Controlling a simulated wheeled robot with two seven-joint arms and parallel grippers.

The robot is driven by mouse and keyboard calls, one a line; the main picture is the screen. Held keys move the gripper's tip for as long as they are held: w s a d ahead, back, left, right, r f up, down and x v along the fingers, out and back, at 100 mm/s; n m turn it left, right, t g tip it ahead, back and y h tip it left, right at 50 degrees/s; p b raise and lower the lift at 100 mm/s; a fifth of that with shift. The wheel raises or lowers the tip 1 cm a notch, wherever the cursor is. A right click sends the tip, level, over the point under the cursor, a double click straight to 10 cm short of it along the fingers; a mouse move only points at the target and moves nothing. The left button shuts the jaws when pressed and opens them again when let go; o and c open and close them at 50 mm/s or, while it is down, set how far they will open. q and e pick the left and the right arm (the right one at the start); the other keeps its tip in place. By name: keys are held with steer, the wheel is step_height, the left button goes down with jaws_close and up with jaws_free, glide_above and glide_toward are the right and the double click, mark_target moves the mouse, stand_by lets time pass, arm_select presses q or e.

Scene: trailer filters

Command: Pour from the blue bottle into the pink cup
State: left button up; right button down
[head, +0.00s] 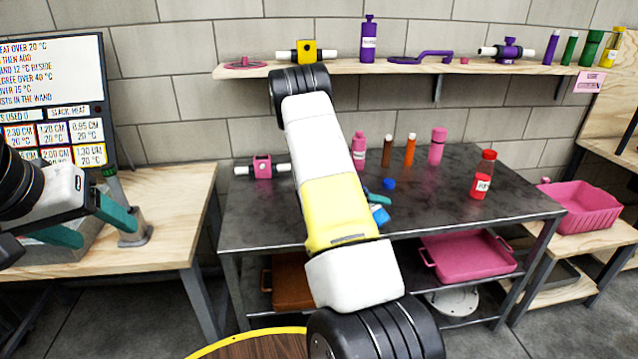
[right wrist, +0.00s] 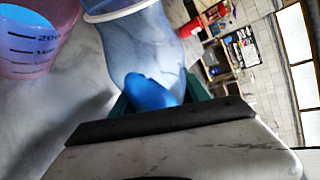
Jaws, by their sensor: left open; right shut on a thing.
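My right gripper (right wrist: 160,96) is shut on the translucent blue bottle (right wrist: 150,48), whose wide rim is at the top of the right wrist view. In the head view only a small blue part of the bottle (head: 380,214) and a teal finger show past my right arm. The pink cup (right wrist: 38,38), translucent with dark scale marks, stands beside the bottle's rim at the upper left of the right wrist view. My arm hides the cup in the head view. No stream of liquid is visible. My left gripper (head: 88,225) is open and empty at the far left.
A blue cap (head: 389,184) lies on the dark table (head: 260,215). Pink, brown, orange and red-capped bottles (head: 483,175) stand toward its back and right. A wall shelf (head: 400,67) holds several items. A pink bin (head: 580,206) sits at right. The table's front right is clear.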

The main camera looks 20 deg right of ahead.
steer(key=shift+s+d+r+n+g+h, duration=0.15)
steer(key=shift+r+n, duration=0.15)
steer(key=shift+r, duration=0.2)
steer(key=shift+s+a+r+n+g+h, duration=0.15)
steer(key=shift+r+n, duration=0.15)
steer(key=shift+r, duration=0.15)
stand_by(1.5)
steer(key=shift+w+r+n+g+p, duration=0.2)
steer(key=shift+r+n+p, duration=0.1)
steer(key=shift+r, duration=0.2)
steer(key=shift+w+r+n+g+p, duration=0.1)
steer(key=shift+r+n+g+p, duration=0.15)
steer(key=shift+r, duration=0.2)
stand_by(1.6)
steer(key=shift+r+n+g+h, duration=0.25)
steer(key=shift+r+n+h, duration=0.25)
steer(key=shift+r, duration=0.2)
stand_by(1.1)
